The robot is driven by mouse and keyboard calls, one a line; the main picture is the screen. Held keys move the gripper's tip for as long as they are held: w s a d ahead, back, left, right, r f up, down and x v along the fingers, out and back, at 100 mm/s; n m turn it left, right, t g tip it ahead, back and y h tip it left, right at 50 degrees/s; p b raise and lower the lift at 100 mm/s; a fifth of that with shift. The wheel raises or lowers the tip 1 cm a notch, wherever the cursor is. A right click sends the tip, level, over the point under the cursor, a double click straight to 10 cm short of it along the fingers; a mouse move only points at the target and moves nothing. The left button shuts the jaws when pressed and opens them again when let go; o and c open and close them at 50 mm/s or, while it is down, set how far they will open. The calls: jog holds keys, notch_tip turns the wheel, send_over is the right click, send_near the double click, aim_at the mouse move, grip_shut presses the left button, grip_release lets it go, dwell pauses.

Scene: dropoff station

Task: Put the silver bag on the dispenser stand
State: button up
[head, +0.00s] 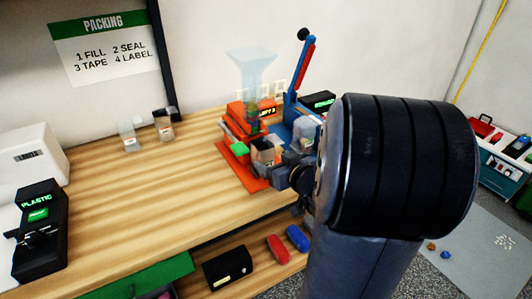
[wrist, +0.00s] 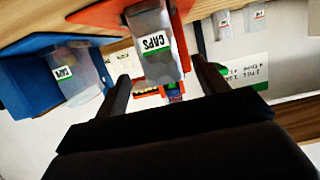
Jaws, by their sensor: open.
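A greyish, see-through bag (head: 262,152) with a dark top stands on the orange base of the dispenser stand (head: 240,120), under its clear funnel. In the wrist view this bag (wrist: 158,55) has a green-and-white CAPS label and appears upside down. My gripper (head: 288,172) is open beside the bag, partly hidden by my arm. In the wrist view, my gripper (wrist: 160,75) has one finger on each side of the bag's lower part in the picture, with gaps showing. Whether either finger touches it is unclear.
A blue press (head: 290,118) with a raised lever stands right of the dispenser; another labelled bag (head: 306,133) is on it. Two small clear containers (head: 130,138) stand at the back. A PLASTIC device (head: 38,225) is at left. The middle tabletop is clear.

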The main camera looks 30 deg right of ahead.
jog(key=p+v, duration=0.1)
jog(key=v, duration=0.3)
jog(key=shift+s+r, duration=0.1)
jog(key=shift+s, duration=0.3)
